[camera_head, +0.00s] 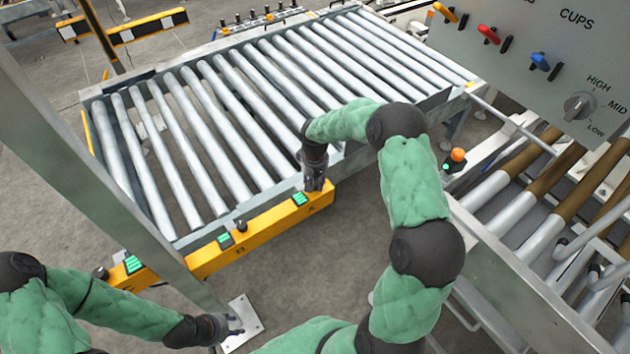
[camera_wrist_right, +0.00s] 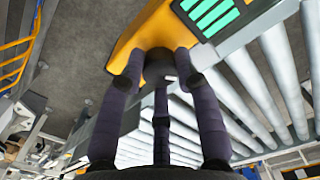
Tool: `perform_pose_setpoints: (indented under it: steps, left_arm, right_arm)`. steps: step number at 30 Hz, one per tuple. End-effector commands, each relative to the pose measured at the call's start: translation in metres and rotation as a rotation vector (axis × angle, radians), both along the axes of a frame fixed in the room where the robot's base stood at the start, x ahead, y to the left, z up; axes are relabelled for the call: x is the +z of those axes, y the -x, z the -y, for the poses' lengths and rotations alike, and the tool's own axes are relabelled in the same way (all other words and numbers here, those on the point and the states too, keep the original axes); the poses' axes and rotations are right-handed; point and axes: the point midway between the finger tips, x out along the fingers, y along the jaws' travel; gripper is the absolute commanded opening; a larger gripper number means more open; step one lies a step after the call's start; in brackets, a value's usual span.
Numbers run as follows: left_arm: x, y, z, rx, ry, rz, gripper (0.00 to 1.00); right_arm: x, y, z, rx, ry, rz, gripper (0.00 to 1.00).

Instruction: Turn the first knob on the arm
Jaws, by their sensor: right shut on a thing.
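The yellow arm (camera_head: 265,218) runs along the near edge of the roller conveyor, with letters and green displays on it. My right gripper (camera_head: 316,187) is at its right end, next to the green display (camera_head: 300,199) by the letter A. In the right wrist view, my right gripper (camera_wrist_right: 158,70) has its fingers closed around a dark knob (camera_wrist_right: 158,62) on the yellow arm, which also shows there (camera_wrist_right: 130,45). The head view hides this knob behind the gripper. My left gripper (camera_head: 232,326) is low, apart from the yellow arm; its finger opening is unclear.
A second black knob (camera_head: 241,226) and a third (camera_head: 101,273) sit further left on the arm. The roller conveyor (camera_head: 230,110) is empty. A grey panel (camera_head: 540,50) with coloured levers and a dial (camera_head: 578,105) is at upper right. A metal post (camera_head: 100,170) stands at left.

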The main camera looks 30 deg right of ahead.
Motion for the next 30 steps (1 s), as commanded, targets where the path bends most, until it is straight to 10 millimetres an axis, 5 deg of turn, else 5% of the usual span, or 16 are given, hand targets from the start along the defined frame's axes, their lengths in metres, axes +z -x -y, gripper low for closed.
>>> perform_pose_setpoints:
  steps: [17, 18, 20, 30]
  left_arm:
    - [0.0013, 0.0001, 0.0, 0.0, 0.0, 0.0, 0.4]
    - [0.0013, 0.0001, 0.0, 0.0, 0.0, 0.0, 0.4]
    - [0.0013, 0.0, 0.0, 0.0, 0.0, 0.0, 0.4]
    - [0.0013, 0.0, 0.0, 0.0, 0.0, 0.0, 0.4]
  right_arm:
    - [-0.0003, -0.0001, -0.0001, 0.036, 0.0, 0.0, 0.0]
    - [-0.0003, -0.0001, -0.0001, 0.035, 0.0, 0.0, 0.38]
    - [-0.0003, -0.0001, -0.0001, 0.035, 0.0, 0.0, 0.55]
    - [0.0005, -0.0001, 0.0, 0.035, 0.0, 0.0, 0.56]
